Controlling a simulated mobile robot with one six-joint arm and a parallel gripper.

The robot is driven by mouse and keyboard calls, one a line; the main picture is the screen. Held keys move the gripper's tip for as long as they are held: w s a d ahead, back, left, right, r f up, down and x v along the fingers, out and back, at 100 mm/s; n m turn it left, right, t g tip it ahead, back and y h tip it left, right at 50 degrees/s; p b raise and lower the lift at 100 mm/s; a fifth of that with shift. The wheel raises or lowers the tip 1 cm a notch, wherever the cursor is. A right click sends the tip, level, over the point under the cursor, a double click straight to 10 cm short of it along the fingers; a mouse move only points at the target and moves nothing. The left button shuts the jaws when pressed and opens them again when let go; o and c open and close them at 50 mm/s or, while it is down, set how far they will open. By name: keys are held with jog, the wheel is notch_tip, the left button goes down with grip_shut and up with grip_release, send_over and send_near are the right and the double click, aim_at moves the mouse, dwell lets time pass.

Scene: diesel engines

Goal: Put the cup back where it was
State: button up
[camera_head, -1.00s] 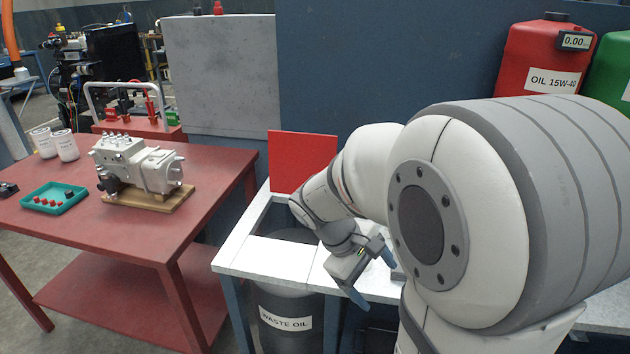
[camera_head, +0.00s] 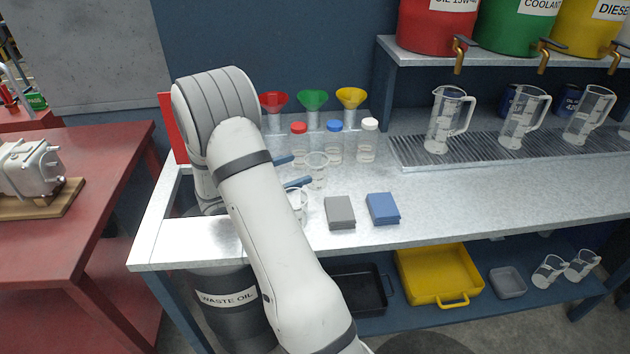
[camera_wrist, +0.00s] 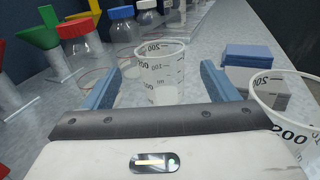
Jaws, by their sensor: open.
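A small clear cup with measuring marks (camera_head: 317,170) stands upright on the light bench top; the wrist view shows it (camera_wrist: 161,68) ahead of the gripper, between the lines of the two fingers. My gripper (camera_head: 293,171) is open and low over the bench, with its blue fingertips just left of this cup. Nothing is gripped. A second clear marked cup (camera_head: 299,204) stands nearer the bench's front edge, partly hidden by my arm; it is at the right edge of the wrist view (camera_wrist: 290,110). I cannot tell which cup the task means.
Bottles with red (camera_head: 299,150), blue (camera_head: 334,148) and white (camera_head: 368,142) caps stand behind the cups, with coloured funnels behind. A grey block (camera_head: 340,213) and a blue block (camera_head: 382,209) lie to the right. Jugs (camera_head: 447,120) stand on a grate. Bench room is clear right of the blocks.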

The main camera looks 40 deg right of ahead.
aim_at(325, 162)
jog(key=shift+w+d+f, duration=0.1)
jog(key=shift+f, duration=0.35)
jog(key=d, duration=0.2)
jog(key=s+d, duration=0.1)
jog(key=d, duration=0.4)
jog(key=shift+s+d+f+p, duration=0.1)
jog(key=shift+s+d+p, duration=0.05)
jog(key=shift+d+p, duration=0.2)
jog(key=c, duration=1.1)
jog(key=shift+c, duration=0.2)
